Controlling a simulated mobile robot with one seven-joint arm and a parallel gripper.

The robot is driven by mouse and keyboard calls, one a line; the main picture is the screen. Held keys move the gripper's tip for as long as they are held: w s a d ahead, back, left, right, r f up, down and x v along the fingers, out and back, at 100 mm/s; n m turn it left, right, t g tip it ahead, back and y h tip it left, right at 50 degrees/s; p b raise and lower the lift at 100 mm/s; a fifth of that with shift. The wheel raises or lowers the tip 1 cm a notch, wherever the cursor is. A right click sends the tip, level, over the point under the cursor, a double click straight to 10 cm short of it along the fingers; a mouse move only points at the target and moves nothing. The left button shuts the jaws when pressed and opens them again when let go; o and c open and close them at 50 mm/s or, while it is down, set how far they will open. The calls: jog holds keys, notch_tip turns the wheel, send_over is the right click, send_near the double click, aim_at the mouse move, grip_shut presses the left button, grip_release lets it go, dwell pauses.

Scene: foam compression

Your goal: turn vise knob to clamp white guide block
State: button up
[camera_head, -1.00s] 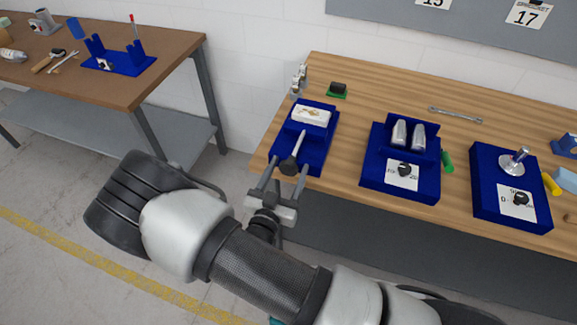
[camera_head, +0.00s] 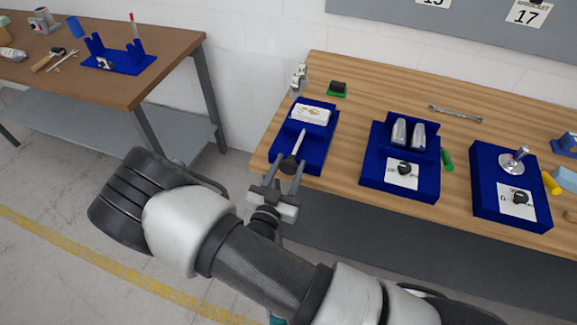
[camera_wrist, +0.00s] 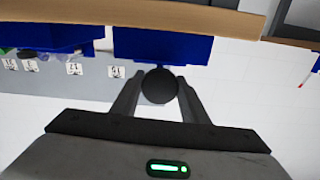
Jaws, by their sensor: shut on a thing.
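The blue vise (camera_head: 322,150) stands at the left front of the wooden bench. Its silver screw (camera_head: 299,143) runs toward the front edge and ends in a dark round knob (camera_head: 289,165). The white guide block (camera_head: 311,113) lies at the back of the vise, with a small tan mark on top. My gripper (camera_head: 284,176) is at the bench's front edge with its fingers on both sides of the knob. In the wrist view the fingers (camera_wrist: 159,92) hold the round knob (camera_wrist: 159,84) between them. The guide block is not visible in the wrist view.
To the right on the wooden bench (camera_head: 385,92) stand a blue fixture with two metal pieces (camera_head: 408,134) and another blue fixture (camera_head: 482,185). A wrench (camera_head: 455,114) lies behind them. A green-based dark item (camera_head: 337,89) sits behind the vise. A brown table (camera_head: 120,88) stands at left.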

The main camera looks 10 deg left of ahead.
jog(key=m, duration=1.3)
jog(key=shift+m, duration=0.4)
jog(key=m+b, duration=0.1)
jog(key=m, duration=0.2)
jog(key=shift+m, duration=0.3)
jog(key=m, duration=0.3)
jog(key=shift+m+b, duration=0.3)
jog(key=shift+b, duration=0.05)
jog(key=m+b, duration=0.1)
jog(key=m, duration=0.5)
jog(key=shift+f+b, duration=0.1)
jog(key=shift+b, duration=0.3)
jog(key=m+b, duration=0.3)
jog(key=m, duration=0.3)
jog(key=shift+m, duration=0.3)
jog(key=m+b, duration=0.4)
jog(key=m, duration=0.2)
jog(key=shift+f+b, duration=0.15)
jog(key=shift+b, duration=0.2)
jog(key=m+b, duration=0.6)
jog(key=b, duration=0.1)
jog(key=shift+f+m, duration=0.1)
jog(key=shift+m, duration=0.3)
jog(key=m+b, duration=0.3)
jog(key=b, duration=0.3)
jog(key=shift+m, duration=0.4)
jog(key=shift+r+m+b, duration=0.3)
jog(key=shift+m+b, duration=0.5)
jog(key=shift+b, duration=0.45)
